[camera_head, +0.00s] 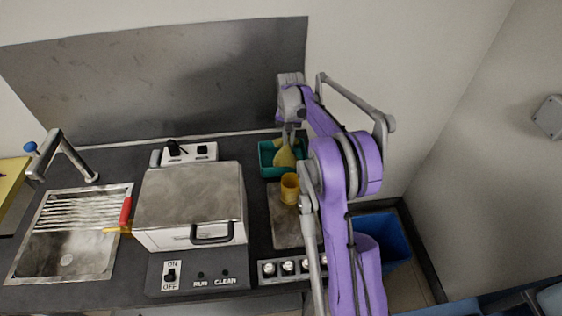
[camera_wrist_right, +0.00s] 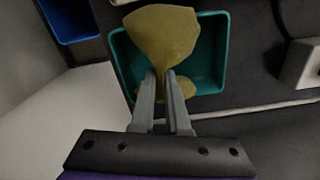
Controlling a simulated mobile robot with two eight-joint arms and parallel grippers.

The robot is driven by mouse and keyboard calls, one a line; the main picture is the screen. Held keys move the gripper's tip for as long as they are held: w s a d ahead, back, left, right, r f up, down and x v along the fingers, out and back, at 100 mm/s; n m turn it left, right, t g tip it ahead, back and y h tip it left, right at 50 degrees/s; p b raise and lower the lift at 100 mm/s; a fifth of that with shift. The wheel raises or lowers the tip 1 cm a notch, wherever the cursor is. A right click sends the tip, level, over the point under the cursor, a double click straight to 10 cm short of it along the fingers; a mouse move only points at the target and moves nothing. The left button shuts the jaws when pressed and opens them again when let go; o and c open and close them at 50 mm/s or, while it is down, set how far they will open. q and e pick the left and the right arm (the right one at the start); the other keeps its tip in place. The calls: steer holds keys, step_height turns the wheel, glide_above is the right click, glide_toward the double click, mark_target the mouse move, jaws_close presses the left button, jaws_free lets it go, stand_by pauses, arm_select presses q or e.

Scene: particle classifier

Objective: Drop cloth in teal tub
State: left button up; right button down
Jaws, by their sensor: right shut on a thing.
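A yellow cloth (camera_wrist_right: 160,38) hangs from my right gripper (camera_wrist_right: 160,76), which is shut on it. The cloth also shows in the head view (camera_head: 285,155), over the teal tub. The teal tub (camera_wrist_right: 213,50) lies beneath the cloth in the right wrist view, with more yellow material low inside it that I cannot clearly separate from the cloth. In the head view the teal tub (camera_head: 266,171) stands at the back of the counter, partly hidden by the cloth and my right arm. My left gripper is not in view.
A yellow cup (camera_head: 289,188) stands just in front of the tub on a grey plate (camera_head: 285,228). A lidded metal machine (camera_head: 190,200) stands to the left. A sink (camera_head: 70,235) is at the far left. A blue bin (camera_head: 385,240) stands on the right, beyond the counter.

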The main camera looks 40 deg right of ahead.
steer(key=shift+f, duration=0.1)
steer(key=c, duration=1)
jaws_free()
steer(key=shift+w, duration=0.1)
steer(key=shift+c, duration=0.2)
steer(key=o, duration=1)
steer(key=shift+o, duration=0.2)
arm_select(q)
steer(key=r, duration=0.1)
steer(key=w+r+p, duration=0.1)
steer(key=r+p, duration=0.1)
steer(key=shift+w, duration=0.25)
arm_select(e)
step_height(320, 180, up, 6)
steer(key=shift+f, duration=0.25)
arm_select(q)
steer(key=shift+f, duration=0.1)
